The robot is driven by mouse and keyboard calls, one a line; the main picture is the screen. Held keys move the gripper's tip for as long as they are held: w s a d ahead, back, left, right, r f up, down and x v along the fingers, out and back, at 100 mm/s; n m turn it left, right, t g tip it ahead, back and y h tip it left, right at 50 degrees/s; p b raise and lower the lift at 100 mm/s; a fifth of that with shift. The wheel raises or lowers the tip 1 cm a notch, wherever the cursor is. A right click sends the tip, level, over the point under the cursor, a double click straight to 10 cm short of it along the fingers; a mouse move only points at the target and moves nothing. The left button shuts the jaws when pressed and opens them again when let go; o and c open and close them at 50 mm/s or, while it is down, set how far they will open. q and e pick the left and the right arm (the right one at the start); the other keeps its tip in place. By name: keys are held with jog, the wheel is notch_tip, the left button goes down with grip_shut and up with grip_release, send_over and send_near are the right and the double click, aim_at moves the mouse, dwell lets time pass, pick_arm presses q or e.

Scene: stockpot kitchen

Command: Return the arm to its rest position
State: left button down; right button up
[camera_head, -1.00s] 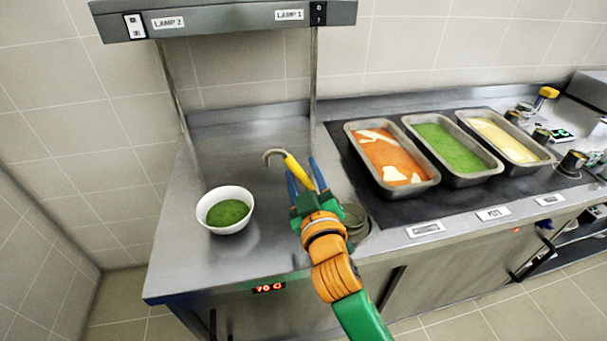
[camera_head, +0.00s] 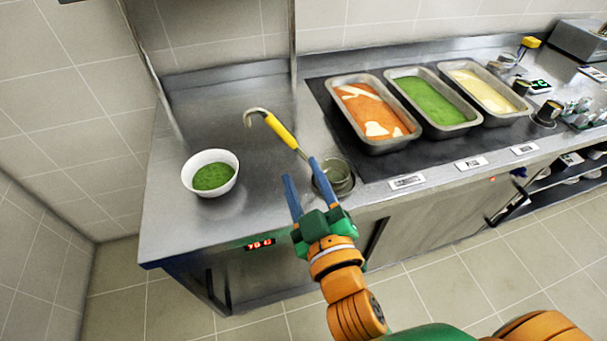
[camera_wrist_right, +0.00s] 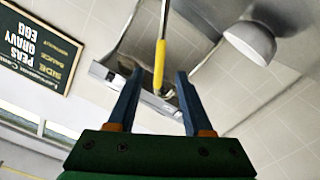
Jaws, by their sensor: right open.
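My right gripper (camera_head: 302,174) is in the head view, low in front of the counter's front edge, with its two blue fingers spread and nothing between them. A ladle with a yellow handle (camera_head: 281,131) and a hooked end leans up and left from the round steel pot (camera_head: 338,174) in the counter. Its lower shaft passes close to the right finger's tip in the picture, and its bowl is hidden. In the right wrist view the yellow handle (camera_wrist_right: 159,64) shows beyond the open fingers (camera_wrist_right: 155,100). My left gripper is not in view.
A white bowl (camera_head: 188,180) of green food stands on the steel counter (camera_head: 165,225) at left. Three food trays, orange (camera_head: 337,82), green (camera_head: 396,76) and yellow (camera_head: 449,70), sit on the dark panel at right. The floor before the counter is clear.

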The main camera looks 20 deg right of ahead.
jog(key=s+d+f+m+g+h, duration=0.15)
jog(key=s+d+f+g, duration=0.3)
jog(key=f, duration=0.45)
jog(key=s+d+f+m+g, duration=0.25)
jog(key=f+g, duration=0.35)
jog(key=f, duration=0.4)
jog(key=s+d+f+g+y, duration=0.1)
jog(key=s+d+f+g, duration=0.1)
jog(key=s+f+g, duration=0.45)
notch_tip(320, 180, down, 13)
jog(key=s+t, duration=0.1)
jog(key=s, duration=0.1)
jog(key=s+d+f+g, duration=0.1)
jog(key=s+f, duration=1.1)
jog(key=s, duration=0.1)
jog(key=shift+s+d, duration=0.15)
jog(key=shift+d, duration=0.05)
